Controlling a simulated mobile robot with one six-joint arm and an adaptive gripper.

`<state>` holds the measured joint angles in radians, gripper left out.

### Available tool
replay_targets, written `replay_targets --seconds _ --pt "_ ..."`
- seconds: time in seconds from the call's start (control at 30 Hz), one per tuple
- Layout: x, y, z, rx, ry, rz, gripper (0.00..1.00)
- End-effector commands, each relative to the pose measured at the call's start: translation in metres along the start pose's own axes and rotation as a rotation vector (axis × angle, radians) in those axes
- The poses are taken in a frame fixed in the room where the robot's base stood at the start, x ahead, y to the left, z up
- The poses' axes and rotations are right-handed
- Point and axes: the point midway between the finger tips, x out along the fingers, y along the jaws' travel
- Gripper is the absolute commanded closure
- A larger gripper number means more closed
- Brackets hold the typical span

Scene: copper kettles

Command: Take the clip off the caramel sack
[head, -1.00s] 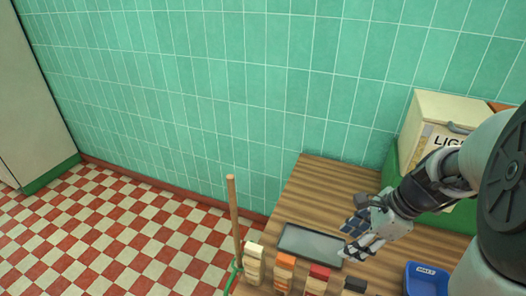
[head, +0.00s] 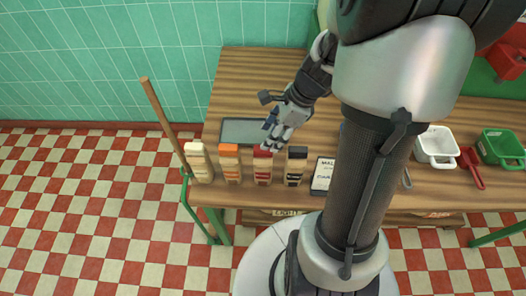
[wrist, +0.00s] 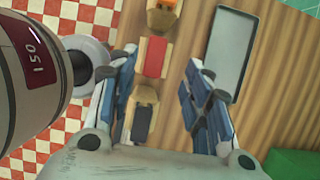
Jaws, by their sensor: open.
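I cannot identify the caramel sack or its clip in either view. A partly hidden card (head: 322,176) on the table bears lettering that seems to start "MAL" and "CARA". In the wrist view my gripper's (wrist: 160,60) blue-padded fingers are spread. The red-topped piece (wrist: 153,58) and a black-topped piece (wrist: 143,120) show between them, lower down. Whether anything touches the fingers cannot be told.
Cream (head: 199,162), orange-topped (head: 230,164) and black-topped (head: 296,166) pieces line the front edge with the red one. A wooden pole (head: 163,117) leans at the left corner. White (head: 436,145) and green (head: 500,147) bins stand right. The table's back left is clear.

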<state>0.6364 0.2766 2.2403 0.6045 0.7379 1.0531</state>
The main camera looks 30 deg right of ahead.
Motion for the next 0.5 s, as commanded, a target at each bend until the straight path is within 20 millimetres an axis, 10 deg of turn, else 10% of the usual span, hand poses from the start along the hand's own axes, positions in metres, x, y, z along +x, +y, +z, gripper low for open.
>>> replay_targets --seconds 0.5 --pt "0.053 0.007 -0.001 -0.001 0.0 0.001 0.55"
